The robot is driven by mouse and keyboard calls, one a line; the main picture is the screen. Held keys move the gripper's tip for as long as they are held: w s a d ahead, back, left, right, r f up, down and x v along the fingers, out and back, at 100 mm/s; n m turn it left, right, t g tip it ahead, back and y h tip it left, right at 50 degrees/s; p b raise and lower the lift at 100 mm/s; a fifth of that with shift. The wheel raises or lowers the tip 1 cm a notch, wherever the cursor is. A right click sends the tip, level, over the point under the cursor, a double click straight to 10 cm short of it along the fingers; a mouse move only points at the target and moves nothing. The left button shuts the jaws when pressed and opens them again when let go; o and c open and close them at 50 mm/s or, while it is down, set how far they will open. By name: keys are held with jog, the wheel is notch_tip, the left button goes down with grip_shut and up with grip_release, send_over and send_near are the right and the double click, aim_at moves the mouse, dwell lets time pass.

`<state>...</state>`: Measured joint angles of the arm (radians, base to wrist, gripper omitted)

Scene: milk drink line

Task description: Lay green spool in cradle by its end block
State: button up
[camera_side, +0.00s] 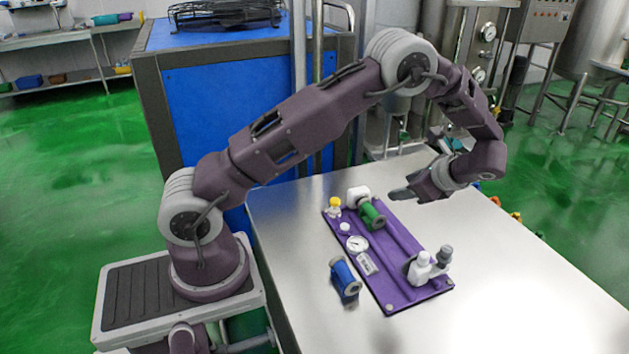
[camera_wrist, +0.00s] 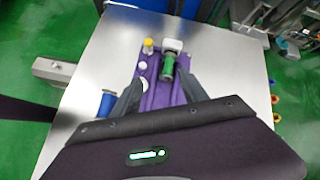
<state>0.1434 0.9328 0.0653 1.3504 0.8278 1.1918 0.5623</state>
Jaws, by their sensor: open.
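The green spool (camera_side: 372,215) with dark ends lies at the far end of the purple board (camera_side: 405,298), close to a white end block (camera_side: 357,197). I cannot tell whether it touches the block or how it sits in the board's long channel (camera_side: 402,238). The wrist view also shows the green spool (camera_wrist: 168,65) and the white block (camera_wrist: 173,44) beyond it. My gripper (camera_side: 398,193) is above the table, right of the spool and apart from it. It is open and empty; in the wrist view its fingers (camera_wrist: 160,80) spread either side of the board.
A blue spool (camera_side: 344,280) lies on the table left of the board. A yellow-capped bottle (camera_side: 334,206), a round gauge (camera_side: 357,244) and a label plate (camera_side: 367,263) are on the board's left side. White and grey fittings (camera_side: 424,268) stand at its near end. The table's right side is clear.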

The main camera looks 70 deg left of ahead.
jog(key=s+d+r+n+t+h, duration=0.1)
jog(key=s+d+r+n+h, duration=0.25)
jog(key=s+r, duration=0.6)
jog(key=s+d+r+n+t+h, duration=0.1)
jog(key=s+d+r+n+h, duration=0.1)
jog(key=s, duration=0.5)
jog(key=s+d+r+n+t+h, duration=0.2)
jog(key=s+d+r+n, duration=0.2)
jog(key=s+d, duration=0.1)
jog(key=s+d+r+n+t+h, duration=0.2)
jog(key=s+d+r+n, duration=0.1)
jog(key=s, duration=0.5)
jog(key=shift+s+d, duration=0.25)
jog(key=shift+s, duration=0.05)
